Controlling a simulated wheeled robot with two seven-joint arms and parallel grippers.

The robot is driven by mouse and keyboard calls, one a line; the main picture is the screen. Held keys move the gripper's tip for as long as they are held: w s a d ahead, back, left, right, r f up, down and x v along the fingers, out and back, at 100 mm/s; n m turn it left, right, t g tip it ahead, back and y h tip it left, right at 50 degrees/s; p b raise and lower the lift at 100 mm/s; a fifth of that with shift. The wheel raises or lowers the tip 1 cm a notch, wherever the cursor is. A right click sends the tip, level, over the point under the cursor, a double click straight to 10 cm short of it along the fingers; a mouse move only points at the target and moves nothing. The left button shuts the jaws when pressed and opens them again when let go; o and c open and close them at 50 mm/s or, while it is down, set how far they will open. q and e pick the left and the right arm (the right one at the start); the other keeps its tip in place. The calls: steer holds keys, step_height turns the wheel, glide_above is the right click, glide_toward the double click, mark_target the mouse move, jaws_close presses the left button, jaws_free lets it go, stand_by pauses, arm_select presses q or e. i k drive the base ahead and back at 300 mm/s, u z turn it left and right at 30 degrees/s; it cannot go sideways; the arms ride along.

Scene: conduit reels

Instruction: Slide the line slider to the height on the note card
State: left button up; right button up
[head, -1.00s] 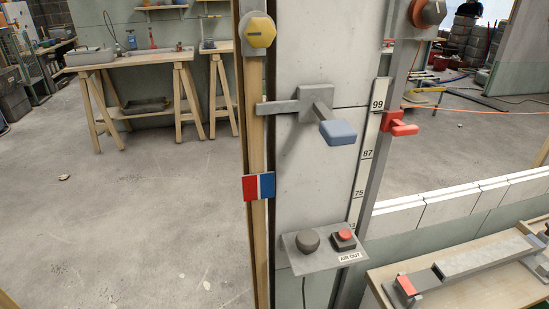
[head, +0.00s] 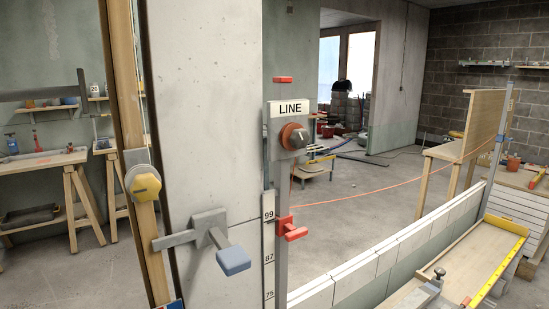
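The red line slider (head: 291,229) sits on an upright metal rail in the head view. Beside it is a white scale strip (head: 268,246) with the marks 99, 87 and 75 showing. The slider stands a little below the 99 mark. A white sign reading LINE (head: 290,108) is fixed near the rail's top, above a dark knob with an orange-red collar (head: 294,137). No note card is recognisable in this view. Neither of my grippers shows.
A blue-ended lever (head: 233,260) sticks out from the pale wall panel, left of the scale. A yellow knob (head: 146,186) is on the wooden post. A low white block wall (head: 400,248) runs right, with a workbench in front.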

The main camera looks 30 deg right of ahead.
mark_target(499, 137)
steer(key=z, duration=3.55)
steer(key=i, duration=3.7)
steer(key=u, duration=1.75)
steer(key=i, duration=0.6)
steer(key=u, duration=0.4)
